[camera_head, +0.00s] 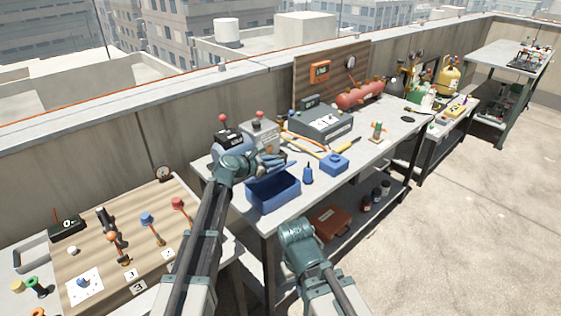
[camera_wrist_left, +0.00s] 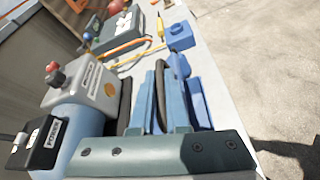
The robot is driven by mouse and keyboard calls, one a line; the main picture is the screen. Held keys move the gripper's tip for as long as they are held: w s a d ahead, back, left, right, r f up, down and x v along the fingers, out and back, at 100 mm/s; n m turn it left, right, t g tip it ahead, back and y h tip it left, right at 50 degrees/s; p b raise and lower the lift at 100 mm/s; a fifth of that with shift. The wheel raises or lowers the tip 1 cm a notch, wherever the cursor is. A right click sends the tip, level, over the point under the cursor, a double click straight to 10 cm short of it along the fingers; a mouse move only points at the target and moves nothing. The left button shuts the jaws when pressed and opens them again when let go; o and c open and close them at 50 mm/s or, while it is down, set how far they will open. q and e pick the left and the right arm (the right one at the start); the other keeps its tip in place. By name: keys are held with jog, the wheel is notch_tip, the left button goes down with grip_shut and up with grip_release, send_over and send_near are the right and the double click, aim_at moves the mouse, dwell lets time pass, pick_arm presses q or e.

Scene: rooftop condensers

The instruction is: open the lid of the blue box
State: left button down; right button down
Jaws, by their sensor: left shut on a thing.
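The blue box (camera_head: 275,199) stands on the grey workbench near its front left edge. Its top is open and its dark inside shows in the head view. It also shows in the left wrist view (camera_wrist_left: 198,103). The lid (camera_wrist_left: 143,102) stands raised along the box's far side. My left gripper (camera_head: 272,161) is behind the box, shut on the lid. Its fingers hide part of the lid. Part of my right arm shows at the lower middle of the head view, but its gripper cannot be made out.
A grey case (camera_head: 320,124) and yellow-handled tools lie farther back.

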pick_arm(q)
jog(key=shift+w+a+r+n+g+h+b, duration=0.2)
jog(key=shift+w+a+n+g+h, duration=0.45)
jog(key=shift+w+a+n, duration=1)
jog(key=shift+w+a+f+n+g+h+b, duration=0.1)
jog(key=shift+w+a+n+g+h+b, duration=0.2)
jog(key=shift+w+a+n+g+h, duration=1)
jog(key=shift+w+a+r+n+g+y+b, duration=0.2)
jog(key=shift+w+a+n, duration=0.65)
jog(key=shift+w+a, duration=1.25)
jog(key=shift+w+d+f, duration=0.15)
jog(key=shift+w+d, duration=0.35)
jog(key=c, duration=0.9)
grip_release()
jog(key=shift+a, duration=0.1)
